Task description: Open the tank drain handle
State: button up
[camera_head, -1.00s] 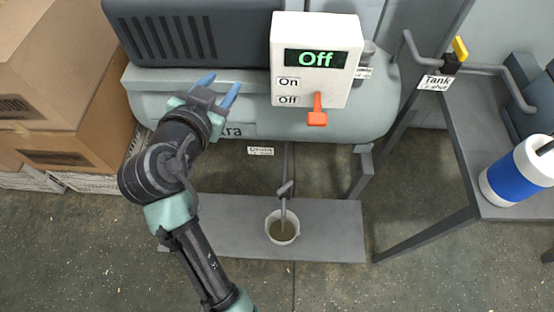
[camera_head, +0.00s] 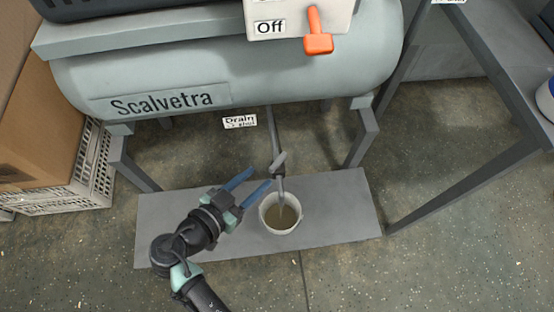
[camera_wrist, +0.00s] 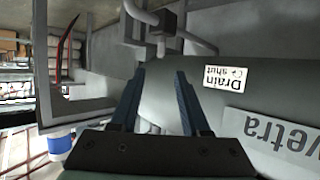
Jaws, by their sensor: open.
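The drain handle (camera_head: 279,160) is a small grey lever on the thin pipe (camera_head: 273,130) that runs down from the tank's underside. My gripper (camera_head: 260,178) is open and empty, with blue fingers pointing up and right towards the handle. Its fingertips are just left of and slightly below the handle in the head view, apart from it as far as I can tell. The grey-green tank (camera_head: 300,75) lies above. The wrist view shows both fingers (camera_wrist: 158,72) apart, with the pipe and valve (camera_wrist: 168,18) beyond them and the drain label (camera_wrist: 229,78) to the right.
A white bucket (camera_head: 264,222) of murky liquid stands under the pipe on a grey plate (camera_head: 335,215). Tank legs (camera_head: 362,138) stand either side. An orange switch lever (camera_head: 318,42) is above. A crate (camera_head: 92,175) is left; a table frame (camera_head: 450,182) is right.

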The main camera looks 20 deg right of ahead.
aim_at(278, 161)
jog(key=b+x, duration=0.2)
jog(key=x, duration=0.7)
jog(key=shift+w+d+f+b, duration=0.15)
jog(key=shift+d+b, duration=0.1)
jog(key=shift+b, duration=0.15)
jog(key=shift+c, duration=0.3)
grip_shut()
